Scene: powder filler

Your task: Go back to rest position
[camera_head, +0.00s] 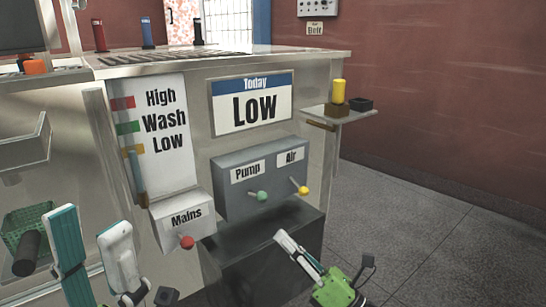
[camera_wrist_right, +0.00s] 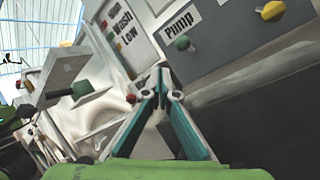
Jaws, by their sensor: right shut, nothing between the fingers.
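My left gripper (camera_head: 90,222) is at the lower left of the head view, its two teal-and-white fingers apart with nothing seen between them. My right gripper (camera_head: 281,237) is low in front of the cabinet, right of the Mains box, with its green body below. In the right wrist view its fingers (camera_wrist_right: 160,85) meet at the tips, shut and empty. Its tips appear apart from the Mains lever with the red knob (camera_head: 187,243), the Pump lever with the green knob (camera_head: 262,196) and the Air lever with the yellow knob (camera_head: 303,191).
The metal cabinet (camera_head: 195,78) carries a High/Wash/Low panel (camera_head: 165,120) and a "Today LOW" sign (camera_head: 252,105). A side shelf (camera_head: 365,113) holds a yellow cylinder (camera_head: 339,90) and a dark block. A green basket (camera_head: 28,228) is at far left. Floor at right is clear.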

